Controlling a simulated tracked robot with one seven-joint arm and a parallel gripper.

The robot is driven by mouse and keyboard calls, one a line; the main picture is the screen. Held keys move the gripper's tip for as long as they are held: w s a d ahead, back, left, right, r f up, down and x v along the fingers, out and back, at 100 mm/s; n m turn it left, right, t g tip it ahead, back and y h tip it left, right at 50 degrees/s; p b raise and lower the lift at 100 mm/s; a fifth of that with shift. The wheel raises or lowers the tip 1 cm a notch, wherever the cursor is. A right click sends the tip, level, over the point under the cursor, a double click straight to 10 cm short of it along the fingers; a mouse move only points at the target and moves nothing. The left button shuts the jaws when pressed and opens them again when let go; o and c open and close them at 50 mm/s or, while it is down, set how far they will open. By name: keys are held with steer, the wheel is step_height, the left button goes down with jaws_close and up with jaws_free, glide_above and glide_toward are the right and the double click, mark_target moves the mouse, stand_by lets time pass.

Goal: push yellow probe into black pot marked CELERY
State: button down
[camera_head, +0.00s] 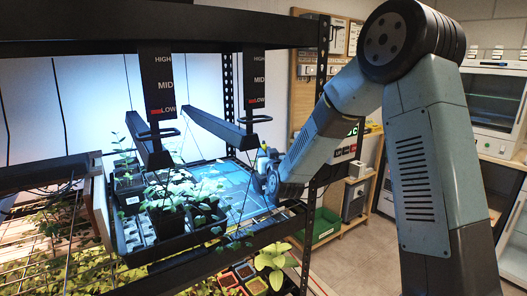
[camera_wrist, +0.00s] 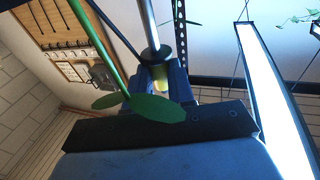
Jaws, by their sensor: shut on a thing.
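My gripper (camera_wrist: 160,78) is shut on the yellow probe in the wrist view. The yellow body of the probe (camera_wrist: 161,88) shows between the fingers, with a dark collar and a bright metal rod running away from it. In the head view my gripper (camera_head: 262,170) is at the right end of the rack's lit shelf, small and partly hidden by my arm. Black pots (camera_head: 128,200) with pale labels stand at the shelf's left, well apart from my gripper. No label is readable, so I cannot tell which pot is marked CELERY.
A black tray (camera_head: 128,259) holds seedlings on the shelf. Black light-bar arms (camera_head: 215,127) hang low over it. A rack post (camera_head: 228,95) stands near my gripper. In the wrist view a green stem with leaves (camera_wrist: 155,108) crosses close to the camera. Bare blue shelf lies between seedlings and gripper.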

steer(key=shift+f, duration=1.8)
steer(key=c, duration=0.9)
jaws_free()
steer(key=v, duration=1.3)
steer(key=shift+s+d+f, duration=0.1)
steer(key=shift+s+f, duration=0.1)
steer(key=shift+s, duration=0.15)
